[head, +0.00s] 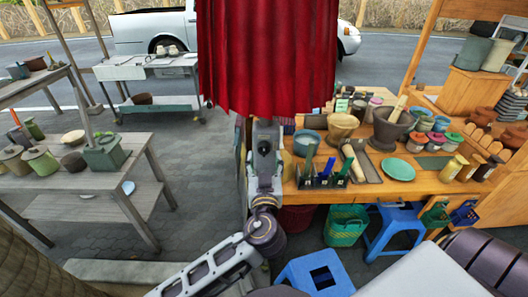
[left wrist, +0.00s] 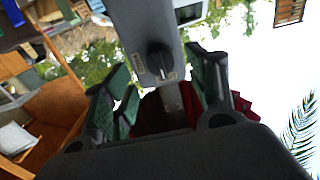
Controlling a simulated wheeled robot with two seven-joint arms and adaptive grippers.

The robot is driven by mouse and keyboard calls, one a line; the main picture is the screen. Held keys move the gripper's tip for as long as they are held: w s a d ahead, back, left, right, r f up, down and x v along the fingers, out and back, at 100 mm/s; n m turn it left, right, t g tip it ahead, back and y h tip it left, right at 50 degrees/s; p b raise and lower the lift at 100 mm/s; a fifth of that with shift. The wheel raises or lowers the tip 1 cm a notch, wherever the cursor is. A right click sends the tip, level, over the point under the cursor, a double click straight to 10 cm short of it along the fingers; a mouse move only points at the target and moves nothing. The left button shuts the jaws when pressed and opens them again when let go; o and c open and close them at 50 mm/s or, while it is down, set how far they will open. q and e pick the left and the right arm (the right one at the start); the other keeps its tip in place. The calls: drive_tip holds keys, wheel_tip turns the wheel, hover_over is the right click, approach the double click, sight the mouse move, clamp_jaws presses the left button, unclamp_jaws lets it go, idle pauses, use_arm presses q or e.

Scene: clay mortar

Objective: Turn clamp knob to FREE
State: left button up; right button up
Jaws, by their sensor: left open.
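A dark round knob (left wrist: 160,60) sits on the face of a grey clamp body (left wrist: 150,28) in the left wrist view. Small yellowish labels lie beside the knob, too small to read. My left gripper (left wrist: 158,92) is open, with its green-padded fingers spread to the left and right of the clamp. Nothing is visibly held between them. In the head view my left gripper (head: 264,140) reaches up at the lower edge of the red curtain (head: 268,60). Its fingertips and the knob cannot be made out there. My right gripper is not in view.
A wooden table (head: 330,196) with bowls, mortars and jars stands right of my left arm. A blue stool (head: 312,272) and green basket (head: 345,226) stand below. A grey bench (head: 150,150) stands at left; paved floor between is open.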

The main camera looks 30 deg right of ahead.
sight(264, 151)
use_arm(q)
drive_tip(key=shift+p+x, duration=0.4)
drive_tip(key=shift+x, duration=1.7)
drive_tip(key=shift+c, duration=0.3)
drive_tip(key=c, duration=1)
